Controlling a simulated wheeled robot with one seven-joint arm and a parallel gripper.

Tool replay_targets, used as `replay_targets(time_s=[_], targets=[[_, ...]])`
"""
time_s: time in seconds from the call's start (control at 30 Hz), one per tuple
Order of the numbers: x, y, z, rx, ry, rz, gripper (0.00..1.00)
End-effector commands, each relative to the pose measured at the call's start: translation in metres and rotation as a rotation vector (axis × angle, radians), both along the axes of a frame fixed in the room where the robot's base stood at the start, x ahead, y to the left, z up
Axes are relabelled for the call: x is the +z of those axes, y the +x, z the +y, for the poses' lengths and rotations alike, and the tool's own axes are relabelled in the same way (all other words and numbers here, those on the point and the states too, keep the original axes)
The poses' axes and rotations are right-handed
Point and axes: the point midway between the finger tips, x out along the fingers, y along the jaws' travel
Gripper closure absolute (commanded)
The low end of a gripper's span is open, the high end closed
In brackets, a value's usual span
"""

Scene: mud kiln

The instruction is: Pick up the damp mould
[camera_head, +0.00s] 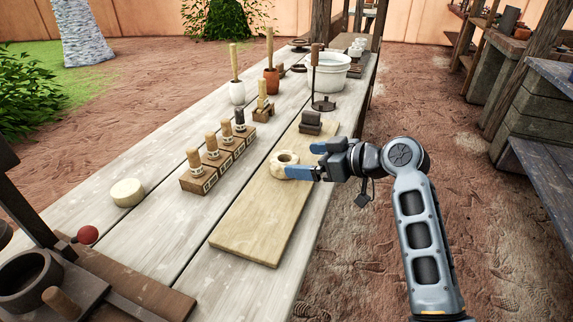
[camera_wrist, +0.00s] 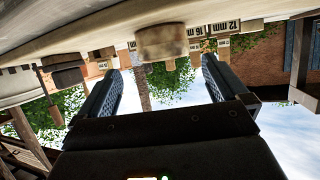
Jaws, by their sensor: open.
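A pale, round, ring-like piece with a hole in its top (camera_head: 284,164), which looks like the damp mould, sits on the wooden board (camera_head: 250,228). In the wrist view, where the scene appears upside down, a tan rounded piece, seemingly the same mould (camera_wrist: 162,43), shows between and just beyond the fingertips. My gripper (camera_head: 303,160) is open and level, right of the mould, with its blue fingers pointing left at it. The lower finger's tip overlaps the mould's right edge in the head view; I cannot tell whether they touch. Both fingers show empty in the wrist view (camera_wrist: 160,75).
A dark brown block (camera_head: 310,127) and an upright handled tool (camera_head: 322,103) stand behind the gripper. A row of wooden blocks marked in mm (camera_head: 215,168) lies left of the board. A cream disc (camera_head: 127,192) is farther left. The board's near half is clear.

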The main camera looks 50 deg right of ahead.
Motion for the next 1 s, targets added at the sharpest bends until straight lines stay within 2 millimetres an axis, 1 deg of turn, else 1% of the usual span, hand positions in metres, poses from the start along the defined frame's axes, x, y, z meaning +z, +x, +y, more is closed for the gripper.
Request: replay_targets(time_s=[0.23, 0.33, 0.47, 0.67, 1.0], targets=[[-0.011, 0.03, 0.009, 0.002, 0.0, 0.0, 0.0], [-0.016, 0.041, 0.009, -0.001, 0.0, 0.0, 0.0], [-0.019, 0.047, 0.01, -0.001, -0.001, 0.0, 0.0], [-0.019, 0.048, 0.01, -0.001, -0.002, 0.0, 0.0], [-0.019, 0.047, 0.01, -0.001, -0.002, 0.0, 0.32]])
